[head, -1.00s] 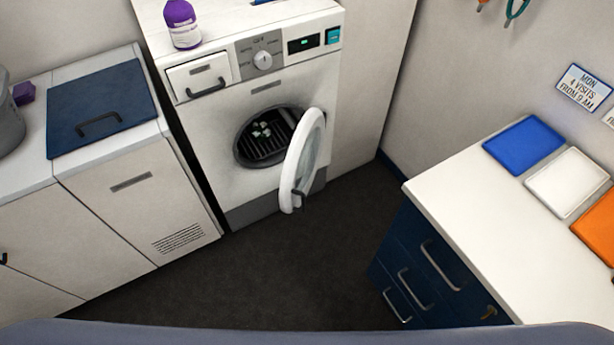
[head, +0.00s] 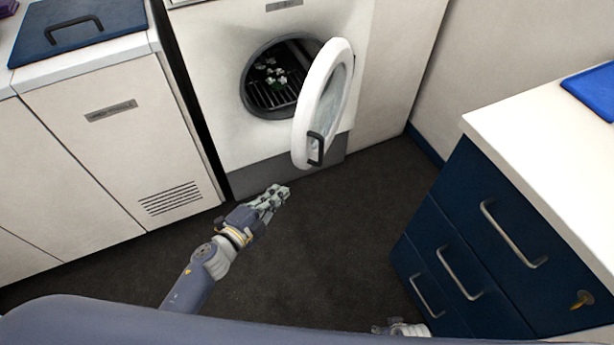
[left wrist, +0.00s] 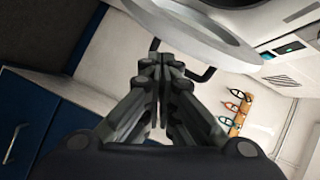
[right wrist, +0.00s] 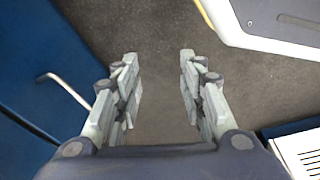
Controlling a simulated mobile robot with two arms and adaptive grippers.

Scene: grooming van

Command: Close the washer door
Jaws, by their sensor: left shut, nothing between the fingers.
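The washer (head: 215,110) stands at the back with its round white door (head: 308,100) swung open to the right. The door has a dark handle (head: 316,148) on its free edge. Inside the drum opening (head: 276,78) lie small pale items on dark ribs. My left gripper (head: 280,192) is shut and empty, in front of the washer and below and left of the door. In the left wrist view the shut fingertips (left wrist: 162,58) point toward the door rim (left wrist: 200,35) and its handle (left wrist: 205,74). My right gripper (right wrist: 160,58) is open and empty above the floor.
A navy drawer cabinet (head: 470,250) with a white top stands at the right. A white cabinet (head: 115,140) with a blue lid stands left of the washer. Dark floor (head: 310,250) between them is clear.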

